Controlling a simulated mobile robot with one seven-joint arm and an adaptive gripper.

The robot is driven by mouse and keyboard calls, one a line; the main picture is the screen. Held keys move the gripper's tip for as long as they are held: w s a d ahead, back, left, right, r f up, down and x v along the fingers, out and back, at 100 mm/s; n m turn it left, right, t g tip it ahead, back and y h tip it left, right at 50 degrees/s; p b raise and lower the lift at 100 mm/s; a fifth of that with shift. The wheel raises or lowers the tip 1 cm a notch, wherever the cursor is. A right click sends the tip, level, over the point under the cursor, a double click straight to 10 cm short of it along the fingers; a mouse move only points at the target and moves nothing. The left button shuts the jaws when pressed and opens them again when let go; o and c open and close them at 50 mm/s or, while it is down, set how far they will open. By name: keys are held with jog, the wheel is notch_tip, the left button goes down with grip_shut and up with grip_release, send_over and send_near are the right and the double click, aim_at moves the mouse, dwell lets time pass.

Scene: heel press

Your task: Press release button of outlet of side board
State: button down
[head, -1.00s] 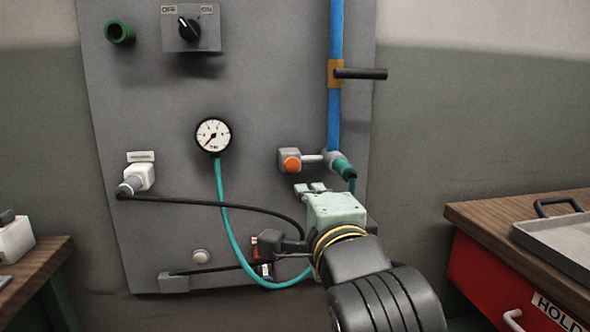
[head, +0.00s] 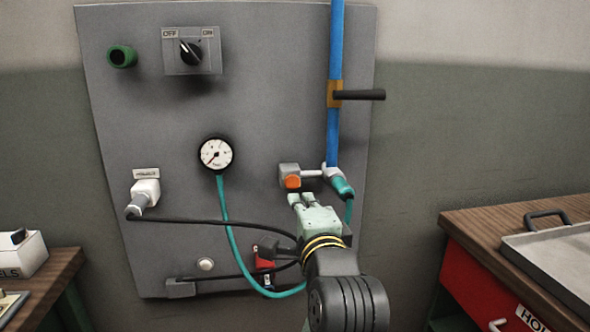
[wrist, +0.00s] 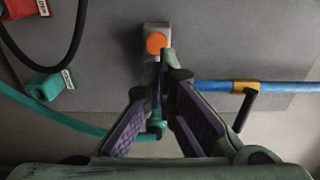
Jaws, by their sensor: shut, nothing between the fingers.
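The outlet is a grey block (head: 289,169) on the side board (head: 270,100), with a round orange button (head: 292,182) on its front. A short pale rod joins it to the fitting at the foot of the blue pipe. My gripper (head: 301,200) is shut and empty, its fingertips just below the button in the head view. In the wrist view, the orange button (wrist: 156,42) shows just beyond the fingertips (wrist: 161,62). I cannot tell whether they touch it. The fingers cover part of the fitting behind them.
The blue pipe (head: 335,60) with a black-handled valve (head: 358,95) runs down at the right. A teal connector (head: 342,188) sits beside the outlet. Teal and black hoses hang across the lower board. A wooden-topped bench (head: 478,213) with a tray stands at right.

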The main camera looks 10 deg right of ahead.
aim_at(292, 179)
jog(key=w+p, duration=0.1)
jog(key=w, duration=0.1)
jog(key=w+p, duration=0.1)
jog(key=w, duration=0.2)
jog(key=w+p, duration=0.1)
jog(key=w, duration=0.1)
jog(key=shift+w+d, duration=0.25)
jog(key=shift+w, duration=0.15)
jog(key=shift+w+p, duration=0.3)
jog(key=shift+w, duration=0.5)
jog(key=shift+r, duration=0.25)
jog(key=shift+w, duration=0.1)
